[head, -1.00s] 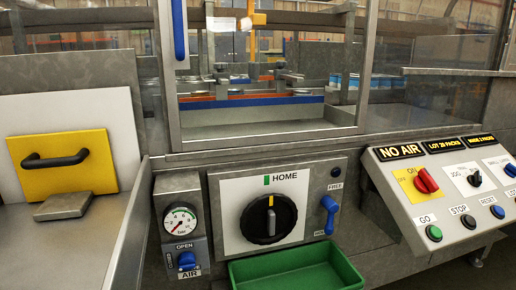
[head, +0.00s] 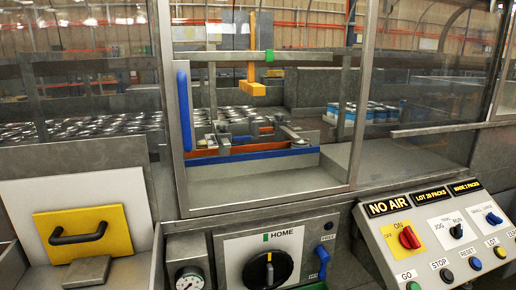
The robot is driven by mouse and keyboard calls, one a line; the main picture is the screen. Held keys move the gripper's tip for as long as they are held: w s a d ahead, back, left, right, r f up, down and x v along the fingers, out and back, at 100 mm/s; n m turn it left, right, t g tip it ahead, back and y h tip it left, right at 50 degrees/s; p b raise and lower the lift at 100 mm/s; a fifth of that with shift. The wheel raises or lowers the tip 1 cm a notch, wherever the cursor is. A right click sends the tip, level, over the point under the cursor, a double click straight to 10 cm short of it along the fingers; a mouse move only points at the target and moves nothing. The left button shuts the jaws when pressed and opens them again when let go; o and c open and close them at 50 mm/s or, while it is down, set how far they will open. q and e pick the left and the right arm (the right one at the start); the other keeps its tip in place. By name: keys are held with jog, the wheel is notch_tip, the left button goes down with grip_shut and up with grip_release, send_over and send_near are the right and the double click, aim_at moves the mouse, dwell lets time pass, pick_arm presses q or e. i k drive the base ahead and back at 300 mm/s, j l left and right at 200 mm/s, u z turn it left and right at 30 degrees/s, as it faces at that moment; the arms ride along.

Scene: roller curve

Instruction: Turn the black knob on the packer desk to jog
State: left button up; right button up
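The packer desk (head: 377,236) is a sloped light-grey panel at the lower right of the head view. Its small black knob (head: 456,231) sits on a white plate with JOG printed to its left and RUN above it. The knob is too small to tell for sure which word it points at. Neither of my grippers shows in this view.
A red ON/OFF knob (head: 409,238) and a blue knob (head: 494,218) flank the black knob. Several buttons line the desk's lower edge. A larger black HOME dial (head: 268,270) and a pressure gauge (head: 190,280) are left. A glazed guard (head: 265,100) stands behind.

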aim_at(456, 232)
jog(key=z, duration=1.25)
